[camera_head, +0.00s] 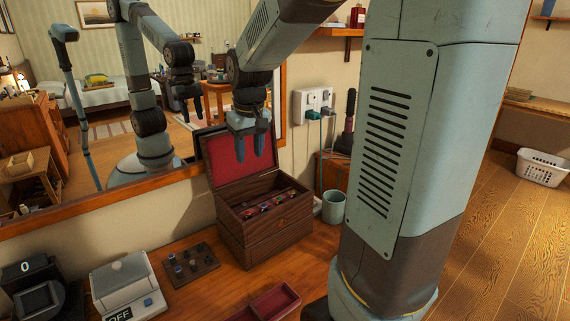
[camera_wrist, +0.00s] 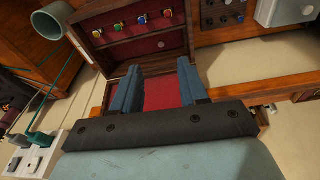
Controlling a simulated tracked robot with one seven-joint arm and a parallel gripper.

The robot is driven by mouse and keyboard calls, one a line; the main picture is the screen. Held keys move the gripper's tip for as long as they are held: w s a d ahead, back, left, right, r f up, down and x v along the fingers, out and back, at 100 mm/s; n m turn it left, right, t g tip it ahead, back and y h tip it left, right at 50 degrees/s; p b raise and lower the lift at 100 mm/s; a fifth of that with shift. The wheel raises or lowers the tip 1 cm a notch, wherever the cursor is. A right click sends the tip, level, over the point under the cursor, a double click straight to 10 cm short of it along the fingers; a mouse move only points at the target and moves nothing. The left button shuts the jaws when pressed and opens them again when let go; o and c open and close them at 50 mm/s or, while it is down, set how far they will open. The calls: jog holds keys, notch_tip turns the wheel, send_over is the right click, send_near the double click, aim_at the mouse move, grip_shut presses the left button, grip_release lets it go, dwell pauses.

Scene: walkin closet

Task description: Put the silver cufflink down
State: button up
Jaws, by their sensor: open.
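The dark wooden box (camera_head: 262,228) stands on the wooden top with its red-lined lid (camera_head: 240,158) raised. In the wrist view the box (camera_wrist: 135,72) shows a row of coloured cufflinks (camera_wrist: 140,20) and a red-lined section. A small round silver piece, seemingly the silver cufflink (camera_wrist: 166,44), lies on that red lining, apart from the coloured row. My gripper (camera_head: 250,150) is above the box, in front of the lid. In the wrist view my gripper (camera_wrist: 159,66) has its two blue-grey fingers apart, with nothing seen between them. The silver piece is too small to make out in the head view.
A red-lined tray (camera_head: 272,303) is in front. A grey-green cup (camera_head: 333,207) stands right of the box. A mirror (camera_head: 185,190) is behind.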

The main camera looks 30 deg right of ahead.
jog(key=s+r+t, duration=0.2)
jog(key=s, duration=0.8)
jog(key=s+r+m+t, duration=0.1)
jog(key=s+r, duration=0.2)
jog(key=s, duration=0.7)
jog(key=shift+r+m+t, duration=0.2)
jog(key=shift+m+t, duration=0.1)
jog(key=shift+t, duration=0.1)
